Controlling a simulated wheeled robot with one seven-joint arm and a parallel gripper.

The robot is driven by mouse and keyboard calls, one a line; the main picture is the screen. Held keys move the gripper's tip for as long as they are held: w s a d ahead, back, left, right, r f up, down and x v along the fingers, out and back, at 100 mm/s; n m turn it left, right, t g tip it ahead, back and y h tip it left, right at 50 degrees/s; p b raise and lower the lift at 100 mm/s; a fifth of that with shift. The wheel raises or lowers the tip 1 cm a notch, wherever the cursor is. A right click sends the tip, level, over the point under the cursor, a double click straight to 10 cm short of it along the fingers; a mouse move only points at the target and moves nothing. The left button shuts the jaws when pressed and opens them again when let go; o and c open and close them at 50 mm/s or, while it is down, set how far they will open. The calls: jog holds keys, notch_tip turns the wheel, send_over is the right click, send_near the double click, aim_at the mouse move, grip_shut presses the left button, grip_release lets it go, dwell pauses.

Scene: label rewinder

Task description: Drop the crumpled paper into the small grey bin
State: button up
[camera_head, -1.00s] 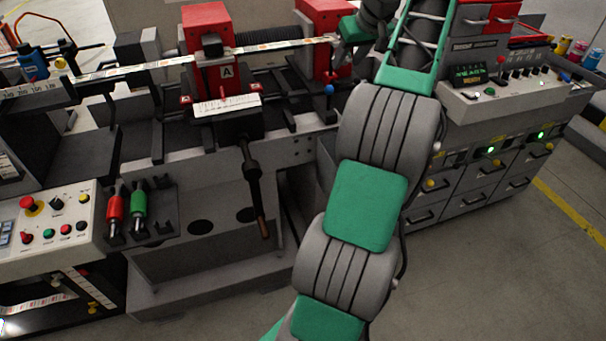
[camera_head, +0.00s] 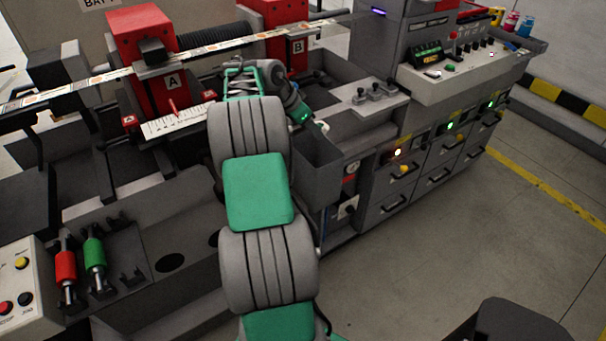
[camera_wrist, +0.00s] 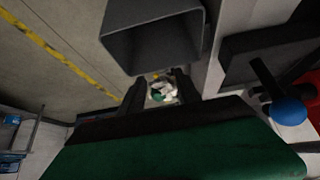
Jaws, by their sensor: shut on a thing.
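The small grey bin (camera_head: 318,172) hangs on the machine's front, right of my arm in the head view. In the wrist view the bin (camera_wrist: 150,40) fills the upper middle, with its open mouth facing the camera. My gripper (camera_wrist: 162,92) is shut on the crumpled paper (camera_wrist: 161,91), a whitish wad with green and yellow bits between the two dark fingers. In the head view my gripper (camera_head: 318,124) is at the bin's top edge, small and partly hidden by my wrist.
A blue knob on a dark lever (camera_wrist: 288,111) is at the right in the wrist view. A grey shelf with levers (camera_head: 370,100) and the control cabinet (camera_head: 430,165) stand right of the bin. A label web (camera_head: 100,80) crosses behind my arm. Open floor (camera_head: 480,240) lies right.

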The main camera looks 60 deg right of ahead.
notch_tip(320, 180, down, 6)
jog(key=s+b, duration=0.1)
jog(key=b, duration=0.3)
jog(key=shift+a+f+m+b, duration=0.25)
jog(key=shift+a+m+b, duration=0.05)
jog(key=shift+a+b, duration=0.1)
jog(key=o, duration=1.4)
jog(key=v, duration=0.7)
jog(key=shift+w+a+r, duration=0.15)
jog(key=shift+w+r, duration=0.05)
jog(key=shift+r, duration=0.15)
